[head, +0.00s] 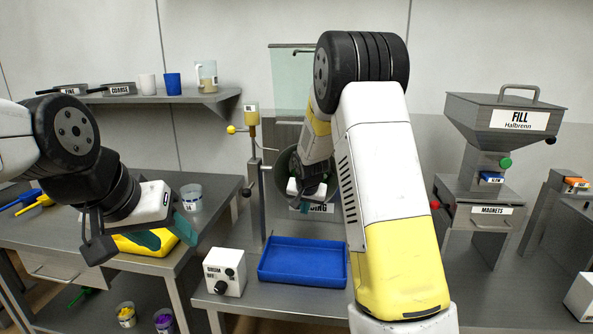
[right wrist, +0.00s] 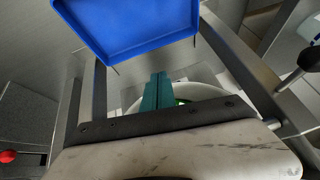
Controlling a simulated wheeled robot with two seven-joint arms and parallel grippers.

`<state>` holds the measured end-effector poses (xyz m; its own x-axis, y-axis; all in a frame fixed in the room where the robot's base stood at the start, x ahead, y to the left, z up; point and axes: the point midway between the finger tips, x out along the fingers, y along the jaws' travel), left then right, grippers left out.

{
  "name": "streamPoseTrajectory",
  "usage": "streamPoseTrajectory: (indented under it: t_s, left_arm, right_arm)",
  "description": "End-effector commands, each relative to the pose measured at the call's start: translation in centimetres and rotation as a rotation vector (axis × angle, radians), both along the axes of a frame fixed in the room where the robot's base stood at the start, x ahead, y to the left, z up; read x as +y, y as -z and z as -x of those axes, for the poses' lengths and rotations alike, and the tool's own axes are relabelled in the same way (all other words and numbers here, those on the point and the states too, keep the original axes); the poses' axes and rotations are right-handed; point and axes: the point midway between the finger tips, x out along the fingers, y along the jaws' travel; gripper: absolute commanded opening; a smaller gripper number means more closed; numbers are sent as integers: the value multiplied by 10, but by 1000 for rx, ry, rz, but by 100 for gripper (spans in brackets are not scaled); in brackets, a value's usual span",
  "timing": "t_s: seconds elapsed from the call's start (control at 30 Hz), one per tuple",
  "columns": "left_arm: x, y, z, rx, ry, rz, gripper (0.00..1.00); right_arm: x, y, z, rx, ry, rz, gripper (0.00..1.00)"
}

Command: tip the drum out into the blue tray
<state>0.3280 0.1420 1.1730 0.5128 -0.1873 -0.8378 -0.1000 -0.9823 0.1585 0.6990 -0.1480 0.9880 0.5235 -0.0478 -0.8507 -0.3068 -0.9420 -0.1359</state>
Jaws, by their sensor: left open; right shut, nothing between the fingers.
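The blue tray (head: 303,262) lies flat on the middle bench, below the drum; its bare inside faces up and looks empty. It also shows at the top of the right wrist view (right wrist: 128,35). The drum (head: 283,176) is a dark round opening behind my right arm, which hides much of it. My right gripper (head: 308,204) is in front of the drum, above the tray's back edge. Its teal fingers (right wrist: 157,92) are together with nothing between them. My left gripper (head: 168,236) is open and empty over the left bench, away from the tray.
A white drum switch box (head: 224,273) stands left of the tray. A post with a yellow knob (head: 231,130) rises left of the drum. The FILL hopper (head: 517,117) stands at the right. A yellow container (head: 150,247) is below my left gripper. A shelf (head: 160,97) holds cups and pans.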

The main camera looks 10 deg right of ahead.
Motion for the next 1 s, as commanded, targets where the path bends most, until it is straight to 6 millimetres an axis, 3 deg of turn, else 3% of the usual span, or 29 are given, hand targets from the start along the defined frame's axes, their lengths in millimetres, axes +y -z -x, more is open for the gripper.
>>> streamPoseTrajectory:
  t_s: [0.57, 1.0]
  left_arm:
    - [0, 0, 0, 0, 0, 0, 50]
    - [0, 0, 0, 0, 0, 0, 50]
  right_arm:
    - [-4, 14, -15, -277, -2, 80, 0]
    - [-11, 23, -35, -280, 4, 74, 0]
